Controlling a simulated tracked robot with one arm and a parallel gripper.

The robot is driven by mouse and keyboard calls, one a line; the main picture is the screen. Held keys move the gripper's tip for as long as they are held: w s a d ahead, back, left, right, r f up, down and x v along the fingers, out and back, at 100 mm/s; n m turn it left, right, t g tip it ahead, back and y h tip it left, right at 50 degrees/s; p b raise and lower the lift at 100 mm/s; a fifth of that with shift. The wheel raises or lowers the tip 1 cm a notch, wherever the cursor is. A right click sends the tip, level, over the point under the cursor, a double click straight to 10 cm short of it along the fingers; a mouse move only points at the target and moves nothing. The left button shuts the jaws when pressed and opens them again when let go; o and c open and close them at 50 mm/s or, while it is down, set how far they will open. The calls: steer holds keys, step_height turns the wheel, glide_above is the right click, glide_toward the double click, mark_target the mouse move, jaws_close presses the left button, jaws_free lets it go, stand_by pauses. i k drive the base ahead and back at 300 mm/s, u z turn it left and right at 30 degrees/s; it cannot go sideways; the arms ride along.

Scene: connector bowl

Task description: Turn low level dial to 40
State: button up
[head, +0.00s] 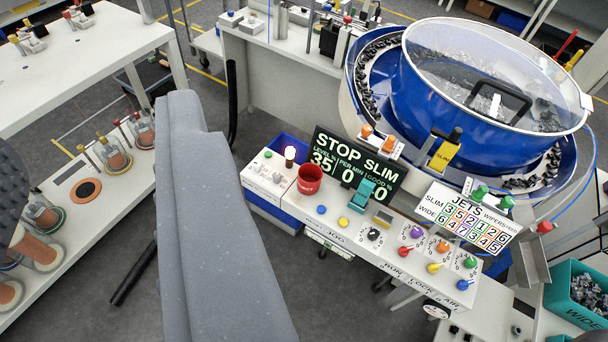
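The control panel (335,226) of the bowl machine stands at the middle right. It carries several dials with printed scales: a black one (373,235), a purple one (416,232), an orange one (442,246) and a green one (469,263). Their scales and names are too small to read, so I cannot tell which is the low level dial. The display (347,142) reads STOP SLIM, with 35 under a level label and 0 in the other two fields. My grey arm link crosses the middle left.
Red, yellow and blue levers (404,251) sit in front of the dials. A red cup (309,179) and teal switch (362,195) are on the panel. The blue bowl (430,95) stands behind, beside a jets sign (466,213). Grey floor shows in front.

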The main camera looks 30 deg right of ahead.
mark_target(276, 177)
steer(key=i, duration=1)
steer(key=z, duration=0.05)
